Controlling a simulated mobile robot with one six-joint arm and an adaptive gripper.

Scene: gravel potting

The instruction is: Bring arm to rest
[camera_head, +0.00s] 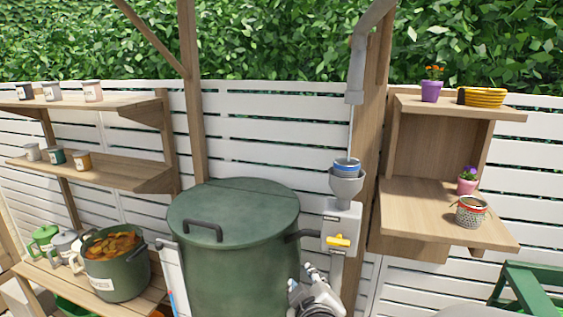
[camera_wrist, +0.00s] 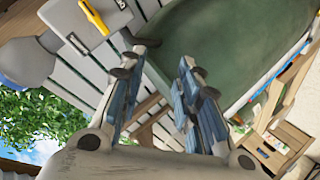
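My gripper (camera_head: 312,282) is low in front of the dark green lidded barrel (camera_head: 235,250), at its right side, below the grey dispenser box (camera_head: 342,217). In the wrist view my gripper (camera_wrist: 160,68) has its two blue-padded fingers apart with nothing between them. The barrel (camera_wrist: 215,45) shows beyond the fingertips, apart from them as far as I can tell. The arm is mostly out of view below the head picture.
A yellow lever (camera_head: 338,240) sits on the dispenser box, and a blue pot (camera_head: 346,167) stands in its funnel. Pots stand on the right shelf (camera_head: 425,215) and on the left shelves (camera_head: 110,172). A large leaf pot (camera_head: 118,277) stands lower left. A green frame (camera_head: 522,285) stands lower right.

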